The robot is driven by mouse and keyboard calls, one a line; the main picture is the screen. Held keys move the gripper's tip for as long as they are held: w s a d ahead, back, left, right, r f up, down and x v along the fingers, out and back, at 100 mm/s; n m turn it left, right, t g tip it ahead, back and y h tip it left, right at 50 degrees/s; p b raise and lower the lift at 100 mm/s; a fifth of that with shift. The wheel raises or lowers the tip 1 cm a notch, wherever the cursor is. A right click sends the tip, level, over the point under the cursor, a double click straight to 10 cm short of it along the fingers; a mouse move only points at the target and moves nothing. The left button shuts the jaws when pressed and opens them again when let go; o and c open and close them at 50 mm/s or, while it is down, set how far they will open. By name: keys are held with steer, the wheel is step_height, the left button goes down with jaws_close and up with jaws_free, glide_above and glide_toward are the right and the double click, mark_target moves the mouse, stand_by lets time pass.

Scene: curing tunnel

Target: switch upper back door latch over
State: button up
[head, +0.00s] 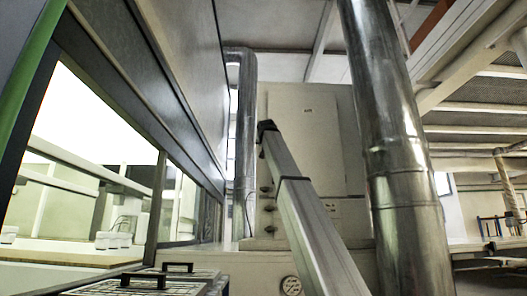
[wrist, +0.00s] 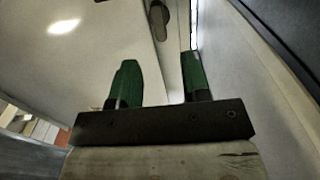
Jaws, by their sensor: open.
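In the wrist view, a dark rounded latch (wrist: 158,20) sits at the edge of a pale door panel (wrist: 85,50), beside a narrow vertical gap. I cannot tell for certain whether this is the upper back door latch. My gripper (wrist: 158,72) has two green fingers spread apart with nothing between them. The latch shows beyond the fingertips, above the space between them, and looks apart from them. In the head view, a tall pale cabinet (head: 300,110) stands in the middle, with small dark fittings (head: 266,190) down its left side. My gripper does not show clearly there.
A large shiny pipe (head: 395,170) stands right of the cabinet, and a thinner pipe (head: 243,120) stands to its left. A long glazed housing (head: 190,70) fills the left. Printed boxes with black handles (head: 145,281) are at lower left. In the wrist view, a pale wall runs close on the right.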

steer(key=w, duration=1)
steer(key=shift+w+a, duration=0.1)
steer(key=shift+a, duration=0.2)
steer(key=c, duration=0.8)
